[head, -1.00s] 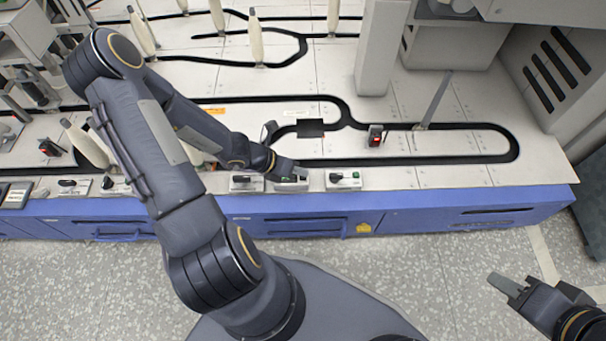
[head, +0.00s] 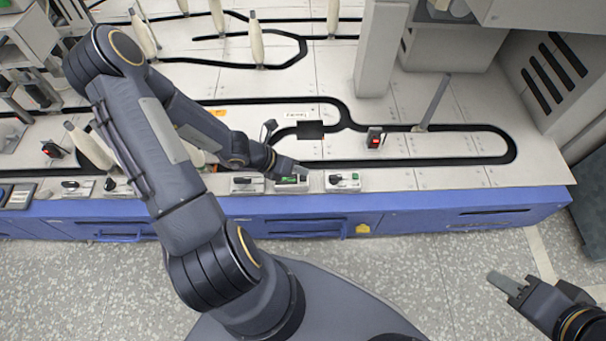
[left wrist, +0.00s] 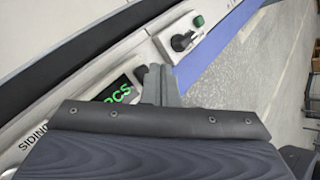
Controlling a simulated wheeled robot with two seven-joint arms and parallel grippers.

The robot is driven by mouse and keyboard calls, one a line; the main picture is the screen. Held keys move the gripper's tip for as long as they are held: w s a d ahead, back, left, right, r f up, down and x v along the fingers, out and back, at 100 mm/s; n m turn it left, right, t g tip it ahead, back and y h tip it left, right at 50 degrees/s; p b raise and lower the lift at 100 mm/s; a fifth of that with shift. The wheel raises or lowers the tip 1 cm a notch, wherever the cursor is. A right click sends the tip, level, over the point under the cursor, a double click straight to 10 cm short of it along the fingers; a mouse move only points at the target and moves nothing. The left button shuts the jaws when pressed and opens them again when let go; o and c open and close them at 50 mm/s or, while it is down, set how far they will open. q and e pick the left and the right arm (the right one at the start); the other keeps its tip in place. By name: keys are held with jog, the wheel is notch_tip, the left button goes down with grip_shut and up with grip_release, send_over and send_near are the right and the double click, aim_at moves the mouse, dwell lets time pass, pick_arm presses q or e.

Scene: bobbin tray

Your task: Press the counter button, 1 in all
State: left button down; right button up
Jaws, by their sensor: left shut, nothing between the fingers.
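The counter (head: 292,186) is a small pale box with a dark, green-lit display on the front edge of the machine table. My left gripper (head: 300,168) is shut and empty, just behind and above the counter's right part. In the left wrist view the counter's display (left wrist: 120,93) shows green "PCS" lettering, and the shut fingertips (left wrist: 158,82) are beside it.
A switch box (head: 343,181) with a black knob and green button stands right of the counter. Another knob box (head: 247,184) stands to its left. A red-lit device (head: 375,137) and a black track lie behind. The table right of the switch box is clear.

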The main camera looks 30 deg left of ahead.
pick_arm(q)
notch_tip(320, 180, up, 5)
jog(key=p, duration=0.4)
jog(key=shift+p, duration=0.3)
dwell(0.6)
